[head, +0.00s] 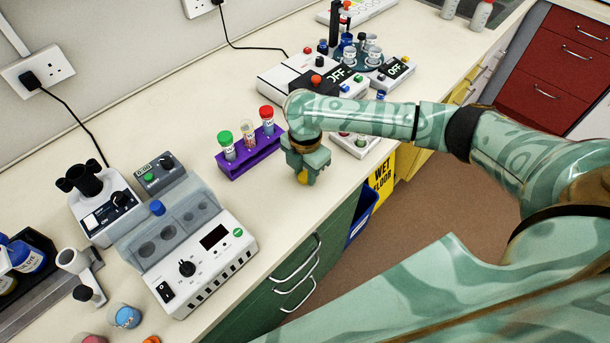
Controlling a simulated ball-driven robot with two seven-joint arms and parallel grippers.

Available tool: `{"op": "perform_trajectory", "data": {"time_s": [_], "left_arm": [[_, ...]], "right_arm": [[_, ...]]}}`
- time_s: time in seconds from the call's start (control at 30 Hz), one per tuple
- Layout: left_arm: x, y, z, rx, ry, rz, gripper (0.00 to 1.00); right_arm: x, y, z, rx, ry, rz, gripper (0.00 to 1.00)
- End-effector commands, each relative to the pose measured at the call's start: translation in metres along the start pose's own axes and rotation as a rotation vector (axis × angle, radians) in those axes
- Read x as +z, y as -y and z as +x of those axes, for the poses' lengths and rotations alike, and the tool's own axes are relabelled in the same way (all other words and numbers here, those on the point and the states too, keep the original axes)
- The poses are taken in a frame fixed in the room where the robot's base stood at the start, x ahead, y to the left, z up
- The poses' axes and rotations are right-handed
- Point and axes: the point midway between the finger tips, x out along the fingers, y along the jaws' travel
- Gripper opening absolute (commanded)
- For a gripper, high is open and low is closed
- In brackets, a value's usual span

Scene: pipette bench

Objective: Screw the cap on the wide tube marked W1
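A purple rack (252,156) on the bench holds three wide tubes in a row. The left one has a green cap (225,137) and the right one a red cap (266,112). The middle tube (248,135) shows no coloured cap and seems open. Their labels are too small to read, so I cannot tell which is W1. My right gripper (303,172) points down just right of the rack, near the bench's front edge. My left gripper is out of view.
A grey block heater (213,240) stands left of the rack, with a smaller device (160,172) behind it. Devices with OFF displays (348,74) stand beyond my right arm. The bench (185,120) behind the rack is clear.

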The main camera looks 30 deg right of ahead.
Motion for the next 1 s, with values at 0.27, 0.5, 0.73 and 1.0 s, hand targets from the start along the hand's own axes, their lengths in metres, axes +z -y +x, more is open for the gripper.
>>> {"op": "perform_trajectory", "data": {"time_s": [0.27,0.5,0.73,1.0], "left_arm": [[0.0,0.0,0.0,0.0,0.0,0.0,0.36],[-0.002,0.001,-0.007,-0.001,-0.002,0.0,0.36],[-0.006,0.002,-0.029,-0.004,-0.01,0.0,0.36],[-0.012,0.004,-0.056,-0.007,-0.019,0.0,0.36]], "right_arm": [[0.0,0.0,0.0,0.0,0.0,0.0,0.09],[0.0,0.0,-0.014,0.001,0.0,0.001,0.09],[-0.001,0.015,-0.055,0.001,0.001,0.0,0.09],[-0.007,0.077,-0.107,-0.001,0.0,-0.002,0.09]]}}
